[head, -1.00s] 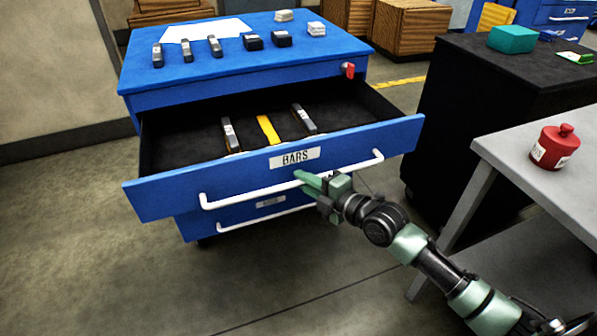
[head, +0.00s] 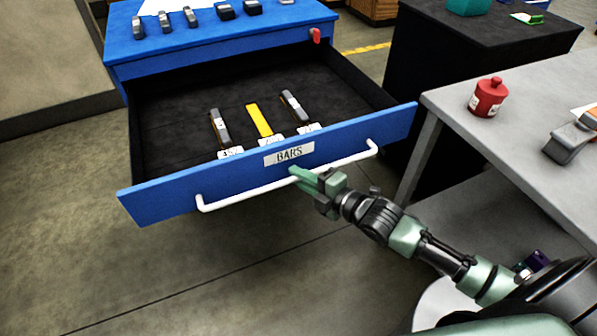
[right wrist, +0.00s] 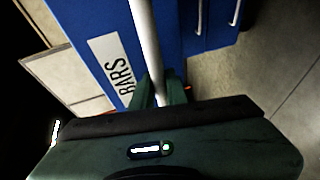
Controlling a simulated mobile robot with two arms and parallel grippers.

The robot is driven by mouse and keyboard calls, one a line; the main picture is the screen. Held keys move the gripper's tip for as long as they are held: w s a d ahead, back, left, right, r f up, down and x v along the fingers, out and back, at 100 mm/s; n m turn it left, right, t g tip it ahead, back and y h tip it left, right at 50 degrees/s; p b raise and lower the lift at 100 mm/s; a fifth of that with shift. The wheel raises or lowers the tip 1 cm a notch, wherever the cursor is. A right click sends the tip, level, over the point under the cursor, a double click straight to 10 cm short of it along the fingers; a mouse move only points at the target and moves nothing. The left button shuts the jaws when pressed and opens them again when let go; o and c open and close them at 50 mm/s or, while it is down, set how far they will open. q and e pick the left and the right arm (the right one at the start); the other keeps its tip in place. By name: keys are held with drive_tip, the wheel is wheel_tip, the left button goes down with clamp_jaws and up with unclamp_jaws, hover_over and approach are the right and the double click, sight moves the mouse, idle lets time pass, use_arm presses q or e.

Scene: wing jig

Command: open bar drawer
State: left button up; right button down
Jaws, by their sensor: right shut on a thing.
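The blue drawer labelled BARS (head: 160,205) stands pulled well out of the blue cabinet (head: 225,45) in the head view. Its white handle (head: 240,191) runs along the front. My right gripper (head: 305,178) is shut on this handle, near its middle. In the right wrist view the handle (right wrist: 145,45) passes between the green fingers (right wrist: 155,92), beside the BARS label (right wrist: 113,68). Inside the drawer lie two grey-black bars (head: 220,128) and a yellow bar (head: 259,120), with small white tags at their near ends. My left gripper is not in view.
Several dark blocks (head: 226,12) sit on the cabinet top, and a red piece (head: 315,36) is at its edge. A grey table (head: 460,115) at right holds a red pot (head: 489,97) and a grey tool (head: 568,142). A black cabinet (head: 430,60) stands behind. Floor at left is clear.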

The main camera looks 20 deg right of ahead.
idle(0.3)
drive_tip(key=c, duration=1.4)
unclamp_jaws()
